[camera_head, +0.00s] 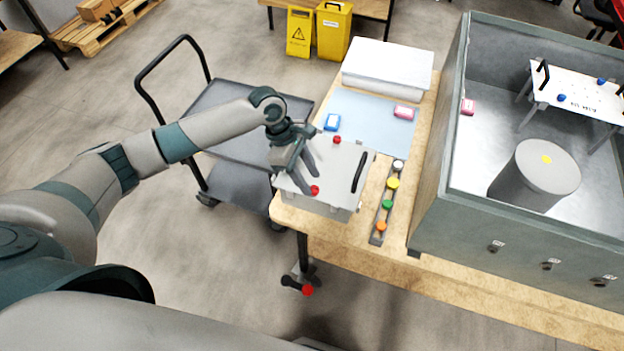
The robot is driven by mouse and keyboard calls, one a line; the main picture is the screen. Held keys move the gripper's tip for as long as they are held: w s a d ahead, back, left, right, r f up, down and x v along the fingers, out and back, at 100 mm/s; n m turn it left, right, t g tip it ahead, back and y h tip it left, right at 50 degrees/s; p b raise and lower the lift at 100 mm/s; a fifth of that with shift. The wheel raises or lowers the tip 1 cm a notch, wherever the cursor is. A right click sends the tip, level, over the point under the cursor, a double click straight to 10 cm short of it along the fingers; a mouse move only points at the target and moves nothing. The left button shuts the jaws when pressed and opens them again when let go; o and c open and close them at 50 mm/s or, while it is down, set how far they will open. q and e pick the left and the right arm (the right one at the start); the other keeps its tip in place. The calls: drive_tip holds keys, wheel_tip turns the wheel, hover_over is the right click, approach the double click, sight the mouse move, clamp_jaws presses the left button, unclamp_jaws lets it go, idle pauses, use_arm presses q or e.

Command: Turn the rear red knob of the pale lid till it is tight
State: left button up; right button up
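The pale lid (328,167) lies on a pale box at the near left corner of the wooden table, with a black bar handle (359,172) along its right side. One red knob (337,140) stands at its far edge and another red knob (315,190) at its near edge. My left gripper (306,179) is over the lid's left part, pointing down, fingers apart and with nothing seen between them. Its fingertips are close to the near knob; I cannot tell whether they touch it. The far knob is clear of the fingers. My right gripper is out of view.
A strip with white, yellow, green and orange caps (380,224) lies right of the box. Behind are a blue mat (372,112) with blue and pink items and a white case (388,66). A grey-walled enclosure (432,190) stands right; a dark cart (235,179) stands left.

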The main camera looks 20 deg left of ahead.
sight(314, 188)
use_arm(q)
drive_tip(key=shift+p+x, duration=0.3)
drive_tip(key=shift+x, duration=1.2)
clamp_jaws()
